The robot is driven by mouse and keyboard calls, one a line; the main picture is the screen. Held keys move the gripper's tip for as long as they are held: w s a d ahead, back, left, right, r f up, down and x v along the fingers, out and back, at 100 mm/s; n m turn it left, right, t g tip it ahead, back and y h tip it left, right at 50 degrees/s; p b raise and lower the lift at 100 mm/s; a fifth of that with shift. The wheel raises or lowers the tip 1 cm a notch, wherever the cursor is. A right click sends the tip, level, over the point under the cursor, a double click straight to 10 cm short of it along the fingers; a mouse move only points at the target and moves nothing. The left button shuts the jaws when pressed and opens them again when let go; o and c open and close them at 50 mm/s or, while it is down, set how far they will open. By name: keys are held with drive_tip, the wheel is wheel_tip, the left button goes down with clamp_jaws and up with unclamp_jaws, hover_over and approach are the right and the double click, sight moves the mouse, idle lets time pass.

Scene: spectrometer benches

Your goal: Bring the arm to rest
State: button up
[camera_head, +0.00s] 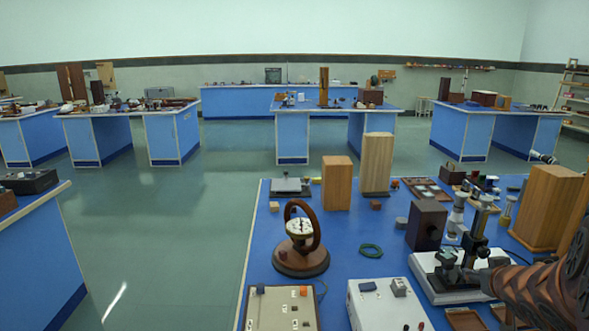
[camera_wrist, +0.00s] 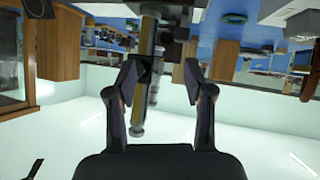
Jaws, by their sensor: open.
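My gripper (camera_wrist: 161,75) is open in the wrist view, with its two dark fingers spread apart and no object held between them. That view looks upside down. An upright instrument post (camera_wrist: 144,45) shows between and beyond the fingers, nearer the left one; the gap to it is hard to judge. In the head view my arm (camera_head: 545,290) reaches in from the lower right, over the corner of the near blue bench (camera_head: 335,240). I cannot make out the gripper's fingers there.
Close to my arm stand a metal instrument on a white base (camera_head: 440,284), a dark box (camera_head: 426,226) and a tall wooden block (camera_head: 546,207). A dial instrument with a wooden ring (camera_head: 301,258) stands further left. Open floor (camera_head: 170,220) lies left of the bench.

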drive_tip(key=s+a+g+y+p, duration=0.1)
drive_tip(key=s+a+g, duration=0.5)
drive_tip(key=s+a, duration=0.8)
drive_tip(key=s+a+n+g+y+p, duration=0.1)
drive_tip(key=s+a+g, duration=0.6)
drive_tip(key=s+a, duration=0.7)
drive_tip(key=s+y+p, duration=0.1)
drive_tip(key=s+p, duration=0.1)
drive_tip(key=s, duration=0.1)
drive_tip(key=shift+s+a+y+p, duration=0.3)
drive_tip(key=shift+s+a+p, duration=0.05)
drive_tip(key=shift+c, duration=0.8)
drive_tip(key=shift+d, duration=0.15)
drive_tip(key=shift+c, duration=0.2)
